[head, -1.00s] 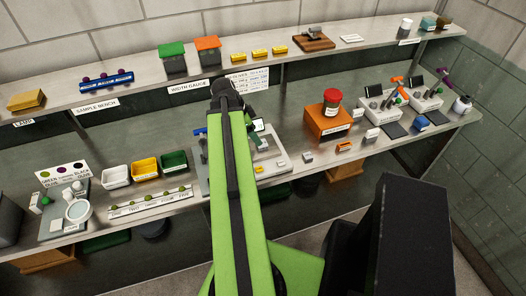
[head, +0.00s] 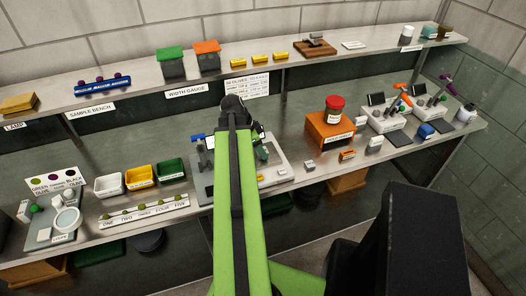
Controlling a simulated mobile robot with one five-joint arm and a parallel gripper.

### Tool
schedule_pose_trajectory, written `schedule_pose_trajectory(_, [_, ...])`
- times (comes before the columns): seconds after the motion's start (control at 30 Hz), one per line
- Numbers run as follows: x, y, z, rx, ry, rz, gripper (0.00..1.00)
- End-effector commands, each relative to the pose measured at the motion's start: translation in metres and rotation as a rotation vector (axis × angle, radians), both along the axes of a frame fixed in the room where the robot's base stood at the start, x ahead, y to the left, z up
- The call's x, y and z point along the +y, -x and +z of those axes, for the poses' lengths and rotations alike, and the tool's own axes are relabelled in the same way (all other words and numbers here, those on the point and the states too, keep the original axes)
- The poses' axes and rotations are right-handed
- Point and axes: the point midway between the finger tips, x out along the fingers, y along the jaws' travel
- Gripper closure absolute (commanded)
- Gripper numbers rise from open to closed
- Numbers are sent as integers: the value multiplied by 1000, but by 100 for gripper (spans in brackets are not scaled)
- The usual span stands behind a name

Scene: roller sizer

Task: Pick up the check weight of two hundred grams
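No label reading two hundred grams is legible, so I cannot tell which object is the check weight. Small block-like pieces stand on the bench right of my arm: a grey one (head: 309,165), an orange one (head: 347,155) and a pale one (head: 375,144). Three yellow blocks lie on the upper shelf, one of them in the middle (head: 259,59). My gripper (head: 262,146) is over the grey plate (head: 277,175) at mid bench, mostly hidden behind my green arm. Its fingers are too small and covered to read. It appears apart from the small blocks.
An orange box (head: 327,128) with a red-lidded jar (head: 334,108) stands right of the plate. White, yellow and green bins (head: 140,175) and a numbered strip (head: 144,208) are to the left. Devices with levers (head: 389,115) stand far right. The upper shelf (head: 135,78) overhangs behind.

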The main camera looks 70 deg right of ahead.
Motion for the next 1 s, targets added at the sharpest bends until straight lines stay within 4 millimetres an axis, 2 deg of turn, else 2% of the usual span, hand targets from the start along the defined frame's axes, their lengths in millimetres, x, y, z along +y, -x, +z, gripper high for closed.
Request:
schedule_pose_trajectory(0.03, [0,0,0,0,0,0,63])
schedule_pose_trajectory(0.3, [0,0,0,0,0,0,99])
schedule_pose_trajectory(0.33, [0,0,0,0,0,0,100])
schedule_pose_trajectory(0.7, [0,0,5,0,0,-1,100])
schedule_pose_trajectory(0.87, [0,0,22,0,0,-1,100])
schedule_pose_trajectory(1.0, [0,1,46,0,0,-1,100])
